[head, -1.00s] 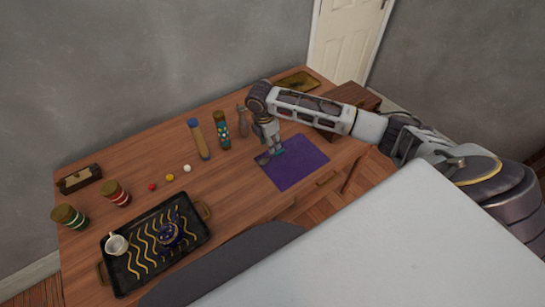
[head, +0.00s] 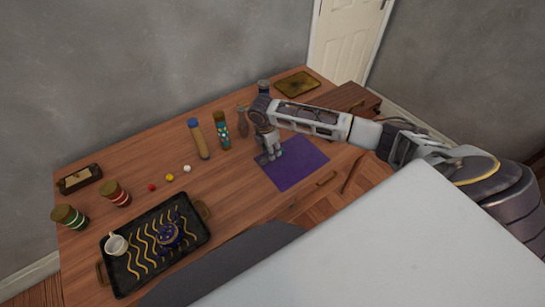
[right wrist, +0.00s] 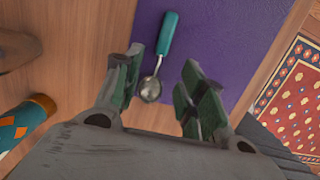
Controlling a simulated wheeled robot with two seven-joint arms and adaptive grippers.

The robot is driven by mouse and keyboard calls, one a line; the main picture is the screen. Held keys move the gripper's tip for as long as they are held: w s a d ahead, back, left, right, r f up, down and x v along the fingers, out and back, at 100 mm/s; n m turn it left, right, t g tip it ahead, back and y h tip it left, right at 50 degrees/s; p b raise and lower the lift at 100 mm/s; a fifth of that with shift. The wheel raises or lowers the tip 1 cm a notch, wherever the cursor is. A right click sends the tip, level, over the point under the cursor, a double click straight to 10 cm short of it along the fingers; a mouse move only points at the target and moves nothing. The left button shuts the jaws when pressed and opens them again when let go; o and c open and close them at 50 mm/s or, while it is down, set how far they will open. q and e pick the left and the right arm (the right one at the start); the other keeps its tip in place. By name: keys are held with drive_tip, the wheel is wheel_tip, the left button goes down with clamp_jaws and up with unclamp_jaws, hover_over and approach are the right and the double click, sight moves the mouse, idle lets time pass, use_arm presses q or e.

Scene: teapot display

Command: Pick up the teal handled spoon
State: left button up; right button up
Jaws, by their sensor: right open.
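The teal handled spoon (right wrist: 166,38) lies on the purple mat (right wrist: 220,30) in the right wrist view, its metal bowl (right wrist: 150,88) close to the gripper. My right gripper (right wrist: 163,82) is open; the spoon's bowl shows between its two fingers, nearer the left one. Nothing is held. In the head view my right gripper (head: 267,157) is low over the left edge of the purple mat (head: 298,168), and it hides the spoon there. Whether the fingers touch the spoon or mat cannot be told. My left gripper is not in view.
A teal patterned bottle (head: 221,130), a blue-capped bottle (head: 198,138) and a grey bottle (head: 242,120) stand left of the gripper. A black tray (head: 122,284) with a cup and dark blue pot is at front left. The mat's right part is clear.

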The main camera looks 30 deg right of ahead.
drive_tip(key=shift+w+d+f, duration=0.1)
drive_tip(key=shift+d+f, duration=0.1)
drive_tip(key=shift+f, duration=1.55)
clamp_jaws()
